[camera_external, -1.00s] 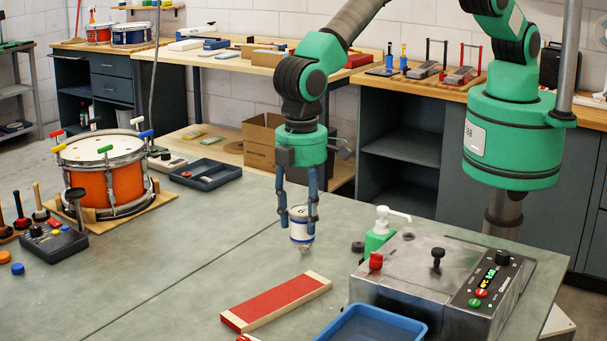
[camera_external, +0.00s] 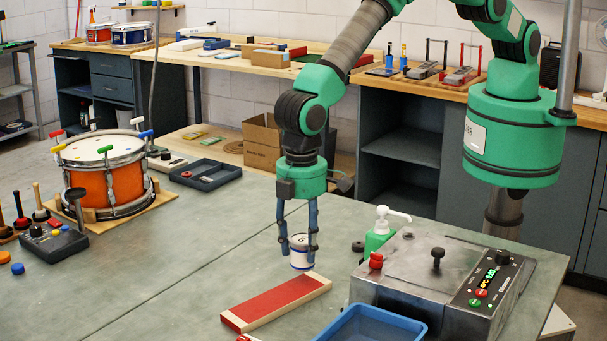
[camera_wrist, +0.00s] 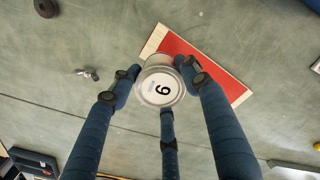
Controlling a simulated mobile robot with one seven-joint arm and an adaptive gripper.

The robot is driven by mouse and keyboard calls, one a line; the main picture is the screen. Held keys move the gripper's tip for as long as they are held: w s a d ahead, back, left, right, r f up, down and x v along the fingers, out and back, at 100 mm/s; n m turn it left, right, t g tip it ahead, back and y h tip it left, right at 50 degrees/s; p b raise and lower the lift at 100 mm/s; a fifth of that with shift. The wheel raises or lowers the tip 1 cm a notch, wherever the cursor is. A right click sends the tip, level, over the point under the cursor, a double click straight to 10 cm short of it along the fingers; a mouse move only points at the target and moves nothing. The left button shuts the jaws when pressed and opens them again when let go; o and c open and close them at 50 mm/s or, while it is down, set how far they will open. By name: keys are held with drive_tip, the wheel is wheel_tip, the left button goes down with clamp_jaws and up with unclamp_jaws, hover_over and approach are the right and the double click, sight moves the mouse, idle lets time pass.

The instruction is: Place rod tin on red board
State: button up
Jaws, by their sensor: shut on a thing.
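The rod tin (camera_external: 301,252) is a small white can with a blue band. Its lid, marked with a 9 or 6, faces the camera in the wrist view (camera_wrist: 160,88). My gripper (camera_external: 301,244) has its blue fingers closed around the tin, and the fingers also show around it in the wrist view (camera_wrist: 160,85). The red board (camera_external: 277,302) is a long red strip with pale wooden ends, lying on the bench just in front of the tin. In the wrist view the board (camera_wrist: 205,65) lies beyond and to the right of the tin. The gap under the tin is hard to judge.
A blue tray (camera_external: 372,325) lies in front of the board. A metal machine (camera_external: 440,275) with a red knob stands to the right, with a green pump bottle (camera_external: 379,235) behind it. An orange drum (camera_external: 105,175) stands far left.

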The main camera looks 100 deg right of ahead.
sight(303, 256)
drive_tip(key=shift+f, duration=1.4)
drive_tip(key=shift+f, duration=0.1)
drive_tip(key=shift+f, duration=0.1)
drive_tip(key=o, duration=1.3)
drive_tip(key=shift+r, duration=0.2)
drive_tip(key=shift+r+b, duration=0.45)
drive_tip(key=shift+r, duration=5.55)
drive_tip(key=shift+w, duration=0.1)
